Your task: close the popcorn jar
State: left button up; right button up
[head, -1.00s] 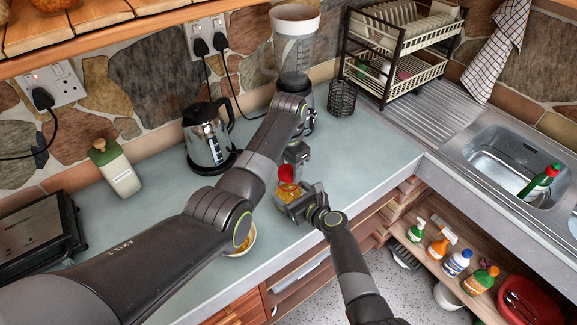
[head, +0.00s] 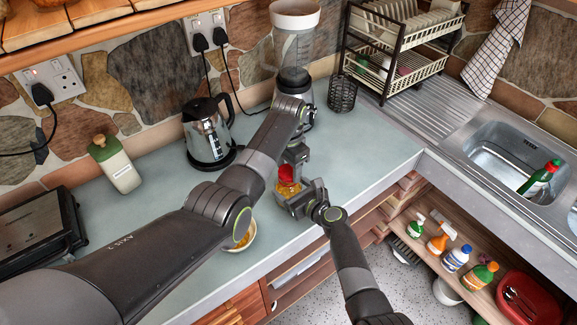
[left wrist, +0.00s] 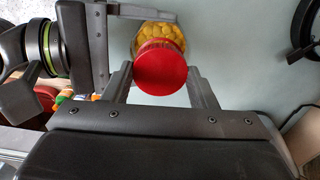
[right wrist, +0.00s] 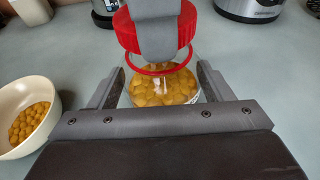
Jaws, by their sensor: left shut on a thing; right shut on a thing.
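The popcorn jar (head: 289,189) is clear, with yellow kernels inside, and stands near the counter's front edge. My right gripper (right wrist: 162,88) is shut around its body from both sides; the jar also shows in the right wrist view (right wrist: 165,92). My left gripper (left wrist: 162,80) is shut on the red lid (left wrist: 161,67) and holds it at the jar's mouth. The lid also shows in the head view (head: 286,174). A thin red ring shows below the lid in the right wrist view. I cannot tell whether the lid is fully seated.
A bowl (right wrist: 19,96) of kernels stands left of the jar. A kettle (head: 207,138), a green-capped bottle (head: 117,165) and a blender (head: 296,50) stand farther back. A dish rack (head: 405,55) and sink (head: 510,160) lie to the right. The counter right of the jar is clear.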

pick_arm(q)
jog(key=shift+f, duration=0.5)
pick_arm(e)
jog(key=c, duration=0.5)
pick_arm(q)
jog(key=m, duration=0.5)
jog(key=shift+m, duration=0.4)
jog(key=m, duration=1)
jog(key=shift+m, duration=0.3)
jog(key=m, duration=0.9)
jog(key=shift+w+m, duration=0.1)
jog(key=shift+m, duration=0.2)
jog(key=o, duration=1)
